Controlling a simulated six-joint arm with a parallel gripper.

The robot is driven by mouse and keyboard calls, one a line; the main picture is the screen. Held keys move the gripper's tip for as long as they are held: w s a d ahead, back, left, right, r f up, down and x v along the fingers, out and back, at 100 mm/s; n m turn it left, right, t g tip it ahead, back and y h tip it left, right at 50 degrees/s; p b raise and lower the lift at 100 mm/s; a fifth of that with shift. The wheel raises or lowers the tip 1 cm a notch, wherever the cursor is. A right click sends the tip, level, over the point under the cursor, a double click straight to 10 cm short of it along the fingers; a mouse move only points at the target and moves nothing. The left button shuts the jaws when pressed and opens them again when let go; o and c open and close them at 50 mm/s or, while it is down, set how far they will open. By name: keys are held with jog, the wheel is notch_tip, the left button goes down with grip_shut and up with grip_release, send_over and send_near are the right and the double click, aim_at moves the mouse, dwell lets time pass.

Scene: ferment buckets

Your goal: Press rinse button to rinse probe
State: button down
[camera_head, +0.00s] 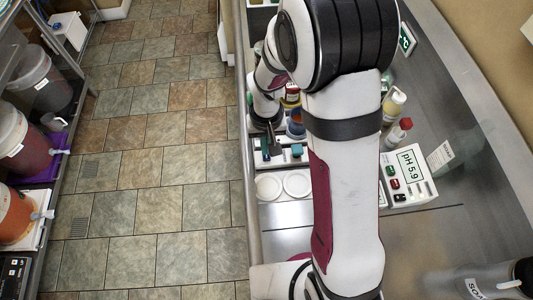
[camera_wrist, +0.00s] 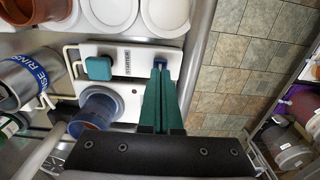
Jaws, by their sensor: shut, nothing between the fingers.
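My gripper (camera_wrist: 160,68) is shut and empty, with its green fingers together. Its tips are over the right end of a white panel (camera_wrist: 125,58), at a small blue part (camera_wrist: 157,68); I cannot tell whether they touch it. A teal block (camera_wrist: 98,67) sits on the panel's left end, with a dark-lettered label between. In the head view, my gripper (camera_head: 268,142) is above this panel, near the teal block (camera_head: 297,150). No probe is clearly visible.
A blue cup (camera_wrist: 92,112) stands on a white base close to my fingers. White round dishes (camera_head: 269,187) are beside the panel. A meter reading "pH 5.9" (camera_head: 411,165) and bottles (camera_head: 394,104) stand right. The counter edge borders a tiled floor (camera_head: 165,130).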

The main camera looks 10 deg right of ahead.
jog(key=shift+f, duration=1.05)
dwell(0.4)
notch_tip(320, 180, up, 6)
dwell(0.4)
dwell(2.4)
jog(key=shift+s+d+r, duration=0.1)
jog(key=shift+s+r, duration=0.05)
jog(key=shift+r, duration=0.15)
jog(key=s+d+r+m+y, duration=0.1)
jog(key=s+r+m, duration=0.1)
jog(key=s+r, duration=0.4)
jog(key=s+d+r+m, duration=0.1)
jog(key=s+r+m, duration=0.2)
jog(key=s, duration=1.1)
notch_tip(320, 180, up, 3)
jog(key=shift+s+d+m+y, duration=0.2)
jog(key=shift+s+m+y, duration=0.1)
jog(key=shift+y, duration=0.1)
